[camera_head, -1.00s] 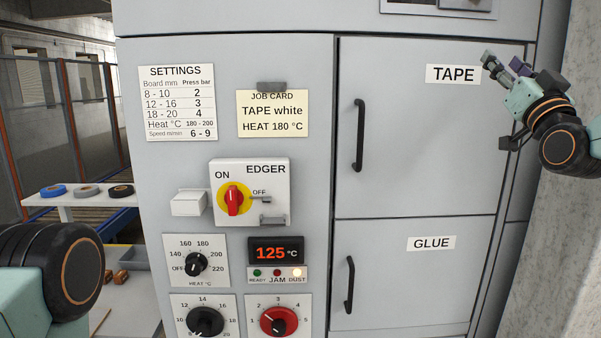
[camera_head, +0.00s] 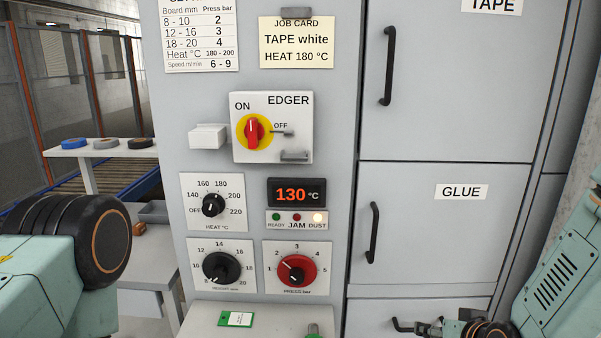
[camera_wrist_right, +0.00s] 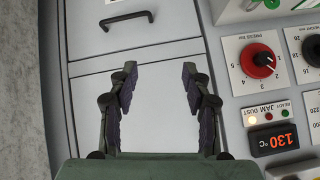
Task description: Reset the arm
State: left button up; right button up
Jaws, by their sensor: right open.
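My right arm comes in at the lower right of the head view, with its gripper (camera_head: 440,329) low at the bottom edge, partly cut off. In the right wrist view my right gripper (camera_wrist_right: 159,72) is open, its two fingers apart with nothing between them. A plain grey cabinet front lies behind the fingers. My left arm shows only as a teal link and black joint at the left of the head view; its gripper is out of view.
The machine panel holds the EDGER switch (camera_head: 254,132), heat dial (camera_head: 213,205), red press dial (camera_head: 296,271) and 130 °C display (camera_head: 290,193). The GLUE door (camera_head: 455,240) is shut. A green-and-white tag (camera_head: 236,319) lies on the ledge below. Tape rolls (camera_head: 105,143) sit on a shelf at left.

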jog(key=s+a+f+n+g+b, duration=0.1)
jog(key=s+f+g+b, duration=0.8)
jog(key=s+f, duration=1.9)
jog(key=s+a, duration=0.2)
jog(key=s, duration=0.2)
jog(key=shift+s+n+g+h, duration=0.15)
jog(key=shift+n+g+h, duration=0.15)
jog(key=shift+n, duration=0.1)
